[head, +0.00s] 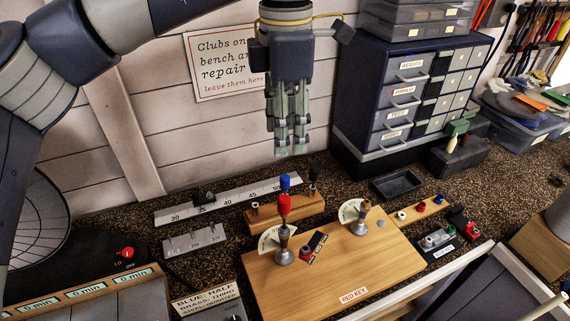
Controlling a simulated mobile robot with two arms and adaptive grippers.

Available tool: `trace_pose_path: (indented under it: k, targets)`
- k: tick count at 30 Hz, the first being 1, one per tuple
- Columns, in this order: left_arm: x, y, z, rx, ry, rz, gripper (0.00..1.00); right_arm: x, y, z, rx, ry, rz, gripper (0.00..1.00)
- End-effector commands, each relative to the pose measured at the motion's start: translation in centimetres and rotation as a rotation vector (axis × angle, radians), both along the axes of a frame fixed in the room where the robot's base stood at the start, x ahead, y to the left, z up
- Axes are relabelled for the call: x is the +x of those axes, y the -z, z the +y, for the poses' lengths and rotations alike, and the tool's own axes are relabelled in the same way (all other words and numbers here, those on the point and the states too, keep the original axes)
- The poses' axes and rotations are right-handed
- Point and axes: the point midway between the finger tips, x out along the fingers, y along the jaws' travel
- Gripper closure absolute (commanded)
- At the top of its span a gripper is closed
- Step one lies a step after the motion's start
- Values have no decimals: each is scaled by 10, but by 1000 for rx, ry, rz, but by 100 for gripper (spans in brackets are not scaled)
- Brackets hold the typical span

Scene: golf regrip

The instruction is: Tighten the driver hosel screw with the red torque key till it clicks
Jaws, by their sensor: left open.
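My left gripper (291,148) hangs fingers down in the upper middle of the head view, above the back of the bench. It is open, its fingers fairly close together, with nothing seen between them. A red-handled key (284,205) stands upright at the front left post (284,256) on a wooden board (330,275). It is below the gripper and apart from it. The board bears a "RED KEY" label (354,295). A second post (359,228) stands further right; both have pale dial cards. I cannot make out a driver head or its hosel screw. My right gripper is out of view.
Behind the board, a wooden block (262,219) holds blue-topped (285,182) and black-topped (314,173) tools. A long ruler (222,199) lies at the back. A drawer cabinet (405,95) stands right of my gripper. A small black tray (396,185) lies before it.

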Motion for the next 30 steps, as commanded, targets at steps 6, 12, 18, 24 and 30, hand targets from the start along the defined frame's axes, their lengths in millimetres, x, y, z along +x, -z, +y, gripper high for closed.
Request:
trace_pose_path:
  k: [6,12,18,24,30]
  targets:
    - [0,39,0,1,-1,1,55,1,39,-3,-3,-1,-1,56]
    - [0,62,0,0,-1,0,55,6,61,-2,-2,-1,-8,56]
    - [1,68,0,1,-1,1,55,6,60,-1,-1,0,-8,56]
    - [0,96,1,2,-1,4,55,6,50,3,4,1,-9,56]
    - [0,132,1,2,-1,5,55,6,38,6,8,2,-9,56]
